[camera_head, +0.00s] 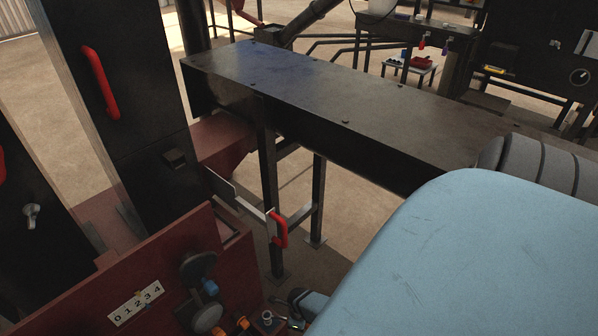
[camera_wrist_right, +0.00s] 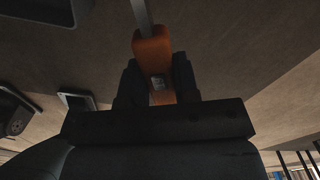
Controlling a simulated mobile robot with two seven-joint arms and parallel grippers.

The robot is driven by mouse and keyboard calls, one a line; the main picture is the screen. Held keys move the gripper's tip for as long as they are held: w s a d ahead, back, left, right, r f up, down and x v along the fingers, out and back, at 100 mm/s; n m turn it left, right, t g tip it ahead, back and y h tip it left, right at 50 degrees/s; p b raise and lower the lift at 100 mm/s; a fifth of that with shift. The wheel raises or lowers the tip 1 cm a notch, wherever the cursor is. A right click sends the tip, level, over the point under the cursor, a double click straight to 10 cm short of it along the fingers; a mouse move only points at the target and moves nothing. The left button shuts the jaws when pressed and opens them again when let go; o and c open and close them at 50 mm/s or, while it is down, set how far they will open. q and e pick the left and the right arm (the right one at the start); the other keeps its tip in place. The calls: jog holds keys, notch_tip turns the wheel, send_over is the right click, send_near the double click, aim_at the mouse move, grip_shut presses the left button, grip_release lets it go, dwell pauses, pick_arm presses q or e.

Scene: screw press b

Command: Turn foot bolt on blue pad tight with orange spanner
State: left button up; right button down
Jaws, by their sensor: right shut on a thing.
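My right gripper (camera_wrist_right: 158,80) is shut on the orange handle of a spanner (camera_wrist_right: 152,48) in the right wrist view. The spanner's grey metal shaft (camera_wrist_right: 143,15) runs up out of the top of that view, so its working end is hidden. I cannot pick out the foot bolt or the blue pad for certain in either view. A small bolt-like part (camera_head: 267,317) shows low in the head view, but I cannot tell what it sits on. My left gripper is not in view.
A long dark machine bed (camera_head: 330,100) on legs crosses the head view. A dark red panel (camera_head: 110,275) with a 0-1-2-3-4 plate (camera_head: 136,302) and a red handle (camera_head: 278,229) stand nearer. Dark plates (camera_wrist_right: 77,101) lie left of my gripper. Bare floor (camera_head: 380,225) shows below the bed.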

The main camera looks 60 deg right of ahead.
notch_tip(320, 180, down, 2)
jog(key=shift+f+b, duration=0.15)
jog(key=shift+b, duration=0.3)
pick_arm(q)
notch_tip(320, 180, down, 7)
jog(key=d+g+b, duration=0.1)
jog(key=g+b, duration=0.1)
jog(key=b, duration=0.2)
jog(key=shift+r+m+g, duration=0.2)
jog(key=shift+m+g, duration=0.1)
pick_arm(e)
jog(key=w+d+n, duration=0.7)
jog(key=w+n, duration=0.1)
jog(key=n, duration=0.3)
jog(key=shift+w+d, duration=0.2)
jog(key=shift+w, duration=0.05)
pick_arm(q)
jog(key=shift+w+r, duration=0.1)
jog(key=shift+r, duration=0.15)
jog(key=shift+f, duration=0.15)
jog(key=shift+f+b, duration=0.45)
jog(key=shift+b, duration=0.05)
pick_arm(e)
jog(key=shift+f, duration=0.6)
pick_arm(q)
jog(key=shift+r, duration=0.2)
